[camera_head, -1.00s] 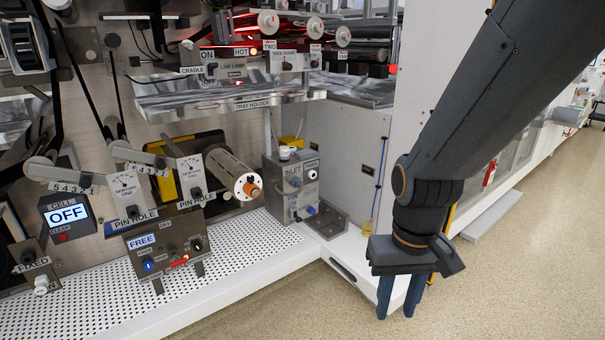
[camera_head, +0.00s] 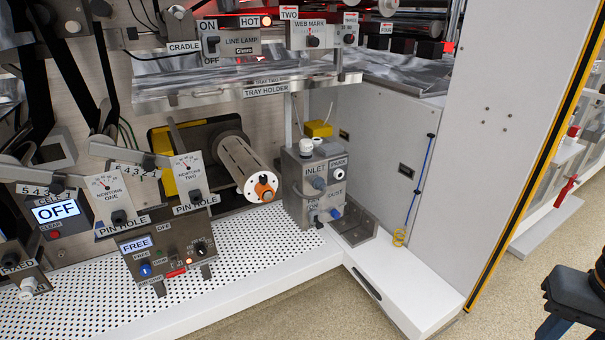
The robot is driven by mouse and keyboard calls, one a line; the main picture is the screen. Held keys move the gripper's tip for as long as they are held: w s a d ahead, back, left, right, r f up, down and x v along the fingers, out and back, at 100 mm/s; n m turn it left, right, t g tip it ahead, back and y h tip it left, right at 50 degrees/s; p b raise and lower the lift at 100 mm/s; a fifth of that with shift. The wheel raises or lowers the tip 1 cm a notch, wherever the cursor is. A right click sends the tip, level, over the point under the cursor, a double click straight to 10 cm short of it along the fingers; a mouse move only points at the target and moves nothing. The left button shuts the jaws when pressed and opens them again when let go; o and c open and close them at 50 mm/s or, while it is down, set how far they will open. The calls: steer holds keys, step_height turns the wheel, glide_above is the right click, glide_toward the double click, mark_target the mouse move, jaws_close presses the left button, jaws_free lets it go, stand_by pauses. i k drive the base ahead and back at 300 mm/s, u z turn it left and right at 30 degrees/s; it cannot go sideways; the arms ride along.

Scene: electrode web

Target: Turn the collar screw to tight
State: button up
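A roller (camera_head: 238,160) sticks out of the back panel above the perforated white bench. Its end carries a white disc (camera_head: 251,188) with an orange part (camera_head: 265,188) and small dark spots. I cannot read any collar or screw label there, so I cannot tell for sure which part is the collar screw or how it is turned. My gripper (camera_head: 575,332) is at the bottom right corner, far right of the roller and over the floor. Its blue fingers look apart and empty, with their tips cut off by the picture edge.
A grey INLET/PARK valve box (camera_head: 312,190) stands right of the roller on the bench (camera_head: 245,268). The tray holder shelf (camera_head: 240,94) hangs above. A FREE control box (camera_head: 165,250) is at left. A tall grey panel (camera_head: 505,110) stands between bench and gripper. Floor (camera_head: 500,310) is clear.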

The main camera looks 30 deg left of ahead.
mark_target(263, 179)
steer(key=u, duration=0.1)
steer(key=i, duration=0.6)
steer(key=u, duration=0.85)
steer(key=i, duration=0.45)
steer(key=u, duration=0.5)
